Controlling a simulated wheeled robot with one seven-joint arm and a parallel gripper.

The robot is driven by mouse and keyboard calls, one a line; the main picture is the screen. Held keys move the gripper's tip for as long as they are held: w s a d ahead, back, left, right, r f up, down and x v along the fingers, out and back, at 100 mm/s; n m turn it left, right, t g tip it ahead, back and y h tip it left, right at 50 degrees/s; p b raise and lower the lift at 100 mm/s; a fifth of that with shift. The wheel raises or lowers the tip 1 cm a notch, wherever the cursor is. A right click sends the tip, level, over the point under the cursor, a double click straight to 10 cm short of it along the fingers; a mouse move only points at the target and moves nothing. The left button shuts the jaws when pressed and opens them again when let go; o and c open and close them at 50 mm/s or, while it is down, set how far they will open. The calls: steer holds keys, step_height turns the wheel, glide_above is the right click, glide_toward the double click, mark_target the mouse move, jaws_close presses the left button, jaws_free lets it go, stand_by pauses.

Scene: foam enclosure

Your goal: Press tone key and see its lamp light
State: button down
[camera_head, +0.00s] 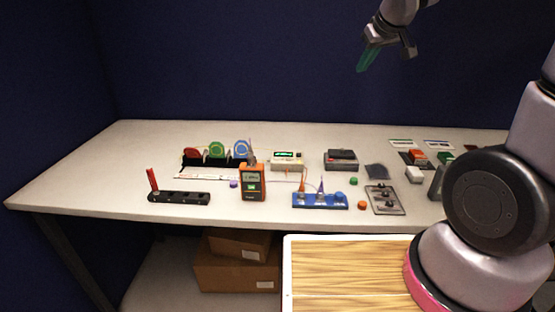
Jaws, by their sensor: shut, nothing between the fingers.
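My gripper (367,58) hangs high above the back of the table, against the dark blue wall. Its green fingers are together, point down and to the left, and hold nothing. An orange and dark handheld device (251,182) with a small lit screen stands upright near the front middle of the table. A pale box (287,160) with a green display sits behind it to the right. I cannot tell which of these carries the tone key. No key or lamp can be made out at this size. My gripper is well apart from both.
A black block with a red stick (180,197) is at front left. Coloured spools (216,149) stand behind. A blue board (320,201), dark boxes (341,160) and a metal plate (385,199) are to the right. The table's left end (80,180) is clear.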

steer(key=w+a+f+n+y, duration=0.2)
steer(key=w+a+f+n, duration=0.45)
steer(key=a+f, duration=0.3)
steer(key=n+g+y, duration=0.1)
steer(key=n+y, duration=0.2)
steer(key=n, duration=0.4)
glide_above(277, 159)
steer(key=d, duration=0.1)
step_height(277, 159, down, 11)
steer(key=shift+s, duration=0.15)
steer(key=shift+r+m, duration=0.1)
steer(key=shift+m, duration=0.15)
steer(key=shift+f, duration=4.4)
steer(key=shift+f, duration=0.15)
steer(key=shift+f, duration=0.3)
